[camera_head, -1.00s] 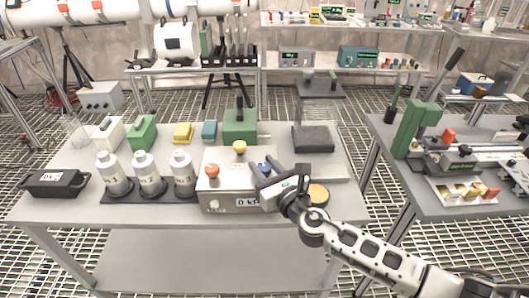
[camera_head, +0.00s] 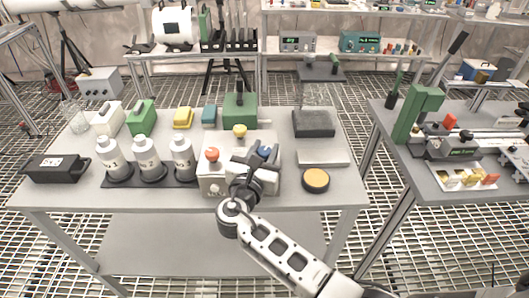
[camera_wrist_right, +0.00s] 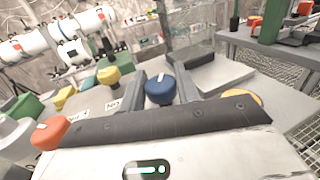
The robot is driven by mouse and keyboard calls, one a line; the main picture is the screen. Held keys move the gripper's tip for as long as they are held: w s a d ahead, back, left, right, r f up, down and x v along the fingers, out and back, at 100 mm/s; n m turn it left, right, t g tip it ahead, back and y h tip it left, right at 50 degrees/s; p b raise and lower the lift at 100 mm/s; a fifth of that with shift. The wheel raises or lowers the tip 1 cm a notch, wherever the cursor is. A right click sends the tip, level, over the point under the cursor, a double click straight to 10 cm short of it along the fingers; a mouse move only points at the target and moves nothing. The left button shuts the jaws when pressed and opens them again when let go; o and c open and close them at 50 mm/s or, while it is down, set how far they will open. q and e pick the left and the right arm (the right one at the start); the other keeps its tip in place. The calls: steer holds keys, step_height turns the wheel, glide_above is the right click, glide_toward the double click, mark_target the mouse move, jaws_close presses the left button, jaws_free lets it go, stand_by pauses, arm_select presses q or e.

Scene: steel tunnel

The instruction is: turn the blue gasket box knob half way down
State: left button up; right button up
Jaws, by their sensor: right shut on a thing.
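The grey gasket box (camera_head: 213,187) stands near the front of the table. It has a red knob (camera_head: 212,155), a yellow knob (camera_head: 240,131) and a blue knob (camera_head: 264,152) on its top. My right gripper (camera_head: 262,154) reaches over the box from the front and is shut on the blue knob. In the right wrist view the blue knob (camera_wrist_right: 160,89) sits between the two grey fingers, with the red knob (camera_wrist_right: 49,133) at left and the yellow knob (camera_wrist_right: 109,76) behind. My wrist hides part of the box front. The left gripper is out of view.
Several white bottles (camera_head: 146,161) on a dark tray stand left of the box. A green box (camera_head: 240,112) is behind it. A yellow-topped round thing (camera_head: 316,180) and a flat grey plate (camera_head: 323,157) lie to the right. The table's front strip is mostly clear.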

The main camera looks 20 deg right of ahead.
steer(key=shift+m+g+h, duration=0.5)
steer(key=shift+h, duration=0.1)
steer(key=shift+r, duration=0.1)
steer(key=o, duration=0.9)
steer(key=shift+o, duration=0.2)
